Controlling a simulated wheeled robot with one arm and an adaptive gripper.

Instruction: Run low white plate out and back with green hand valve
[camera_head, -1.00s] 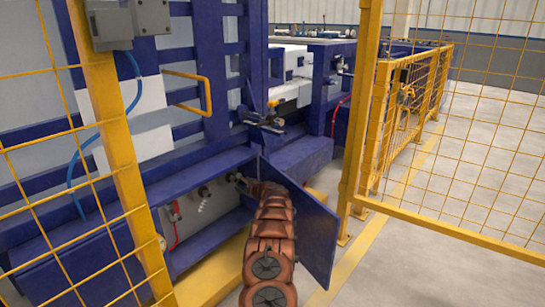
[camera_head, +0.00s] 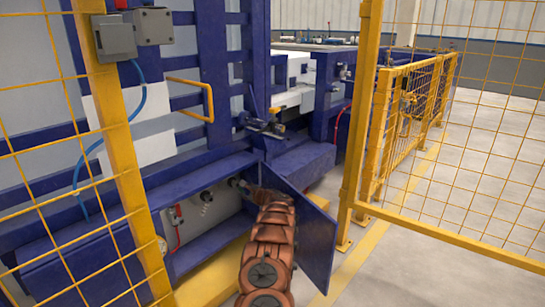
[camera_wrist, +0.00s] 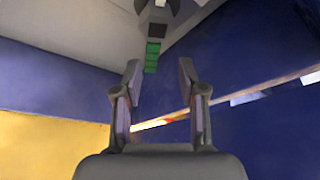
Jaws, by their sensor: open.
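My gripper (camera_wrist: 160,90) is open and empty in the wrist view, its two fingers apart. A small green part (camera_wrist: 152,57), which may be the green hand valve, lies beyond and between the fingertips, apart from them. It sits below a dark square and a rounded grey piece at the top edge. In the head view my arm reaches into the low open cabinet (camera_head: 205,258), and its end is mostly hidden there. White plates (camera_head: 145,150) show on the blue machine at left; I cannot tell which one the valve drives.
An open blue door (camera_head: 318,245) stands close to the right of my arm. Yellow mesh fencing (camera_head: 455,150) and posts (camera_head: 130,185) flank the opening. A yellow beam (camera_head: 215,283) runs low in front of the cabinet. Open floor (camera_head: 425,270) lies at right.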

